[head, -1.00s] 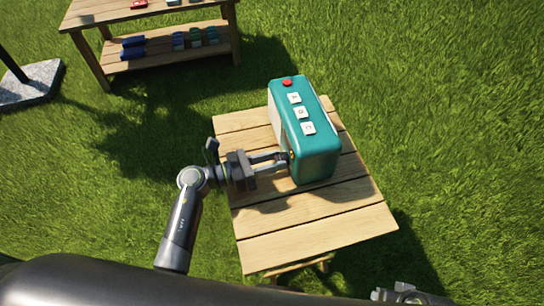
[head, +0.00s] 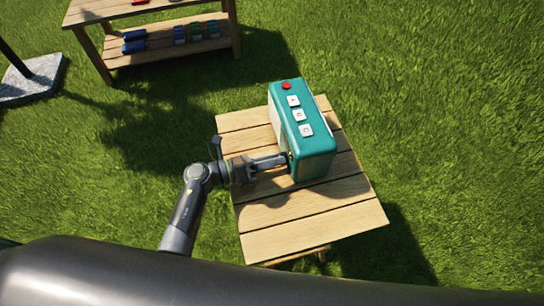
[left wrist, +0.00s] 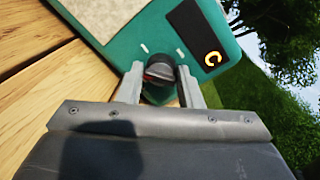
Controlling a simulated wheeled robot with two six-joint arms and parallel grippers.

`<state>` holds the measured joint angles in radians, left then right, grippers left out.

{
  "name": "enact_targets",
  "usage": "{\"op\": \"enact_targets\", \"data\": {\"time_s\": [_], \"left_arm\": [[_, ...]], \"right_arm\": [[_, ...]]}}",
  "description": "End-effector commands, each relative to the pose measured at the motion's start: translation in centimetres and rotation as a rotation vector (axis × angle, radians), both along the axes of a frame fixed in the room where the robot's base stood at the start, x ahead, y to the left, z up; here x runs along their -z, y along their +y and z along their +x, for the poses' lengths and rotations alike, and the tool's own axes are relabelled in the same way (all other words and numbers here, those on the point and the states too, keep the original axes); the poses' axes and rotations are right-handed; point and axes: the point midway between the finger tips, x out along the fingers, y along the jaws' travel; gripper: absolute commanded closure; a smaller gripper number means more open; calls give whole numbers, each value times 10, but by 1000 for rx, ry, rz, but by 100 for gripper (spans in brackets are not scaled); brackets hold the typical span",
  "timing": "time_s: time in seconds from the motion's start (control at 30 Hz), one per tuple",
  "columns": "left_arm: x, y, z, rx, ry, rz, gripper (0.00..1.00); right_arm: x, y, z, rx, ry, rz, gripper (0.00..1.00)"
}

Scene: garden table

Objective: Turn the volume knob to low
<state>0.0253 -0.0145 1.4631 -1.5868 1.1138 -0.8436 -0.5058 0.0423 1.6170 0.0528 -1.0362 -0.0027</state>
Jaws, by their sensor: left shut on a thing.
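A teal radio (head: 310,152) stands on the small slatted wooden table (head: 300,220), with a red button and white lettered buttons on its top. My left gripper (head: 284,158) reaches in from the left at the radio's front. In the left wrist view its fingers (left wrist: 160,88) are on both sides of the knob, shut on it. My right gripper is not in view.
A larger wooden table (head: 160,35) with a lower shelf of blue and green items stands at the back left. A grey stone base (head: 30,80) with a pole is at the far left. Grass surrounds the tables, and the small table's front boards are clear.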

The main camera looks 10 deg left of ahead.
Motion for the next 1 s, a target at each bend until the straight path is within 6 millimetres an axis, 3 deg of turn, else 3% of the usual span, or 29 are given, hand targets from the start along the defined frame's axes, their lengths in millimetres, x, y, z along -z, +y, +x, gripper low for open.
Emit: {"op": "enact_targets", "data": {"time_s": [0.5, 0.53, 0.67, 1.0], "left_arm": [[0, 0, 0, 2, 12, -5, 90], [0, 0, 0, 2, 12, -5, 66], [0, 0, 0, 1, 12, -4, 49], [0, 0, 0, 0, 12, -5, 47]], "right_arm": [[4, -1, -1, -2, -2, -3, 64], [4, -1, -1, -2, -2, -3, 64], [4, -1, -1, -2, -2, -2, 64], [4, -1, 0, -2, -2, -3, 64]]}}
